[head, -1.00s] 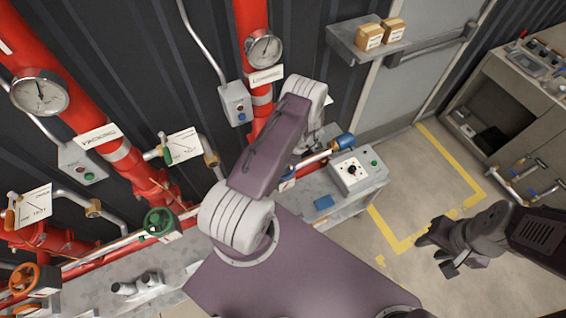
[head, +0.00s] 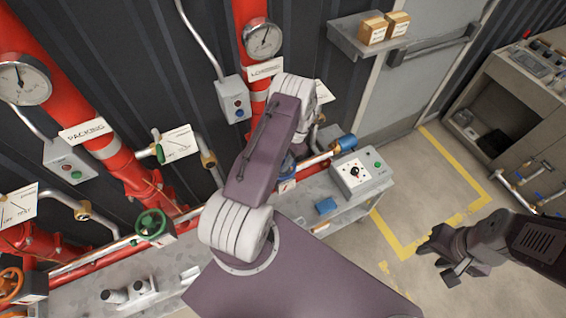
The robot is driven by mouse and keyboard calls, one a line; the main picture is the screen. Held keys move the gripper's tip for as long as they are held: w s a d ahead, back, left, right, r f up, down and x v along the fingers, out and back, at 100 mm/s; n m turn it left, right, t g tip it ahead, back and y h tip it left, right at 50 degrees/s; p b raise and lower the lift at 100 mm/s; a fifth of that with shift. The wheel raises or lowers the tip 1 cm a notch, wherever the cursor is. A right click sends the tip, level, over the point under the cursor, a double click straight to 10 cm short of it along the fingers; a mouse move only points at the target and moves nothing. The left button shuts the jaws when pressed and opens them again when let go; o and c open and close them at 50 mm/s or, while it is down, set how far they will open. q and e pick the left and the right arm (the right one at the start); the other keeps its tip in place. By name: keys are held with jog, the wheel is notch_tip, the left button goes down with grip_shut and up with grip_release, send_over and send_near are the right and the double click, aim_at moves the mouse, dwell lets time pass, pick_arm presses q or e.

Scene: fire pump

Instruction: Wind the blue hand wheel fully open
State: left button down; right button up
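A bit of blue (head: 287,164) shows beside my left forearm, at the valve under the right red pipe. It may be the blue hand wheel, but my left arm (head: 262,150) covers most of that spot. My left gripper is hidden behind its own arm, so I cannot see its fingers or whether it touches the wheel. My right gripper (head: 440,264) hangs over the bare floor at the right, far from the valves. Its fingers are apart and empty.
A green hand wheel (head: 153,224) and an orange one (head: 8,284) sit further left. A grey control box (head: 361,172) with a black knob stands on the bench right of my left arm. A shelf with boxes (head: 372,31) hangs above.

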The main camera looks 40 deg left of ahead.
pick_arm(q)
jog(key=c, duration=1.2)
grip_release()
jog(key=shift+c, duration=0.2)
jog(key=shift+o, duration=0.7)
jog(key=shift+s+a, duration=0.1)
jog(key=shift+s, duration=0.05)
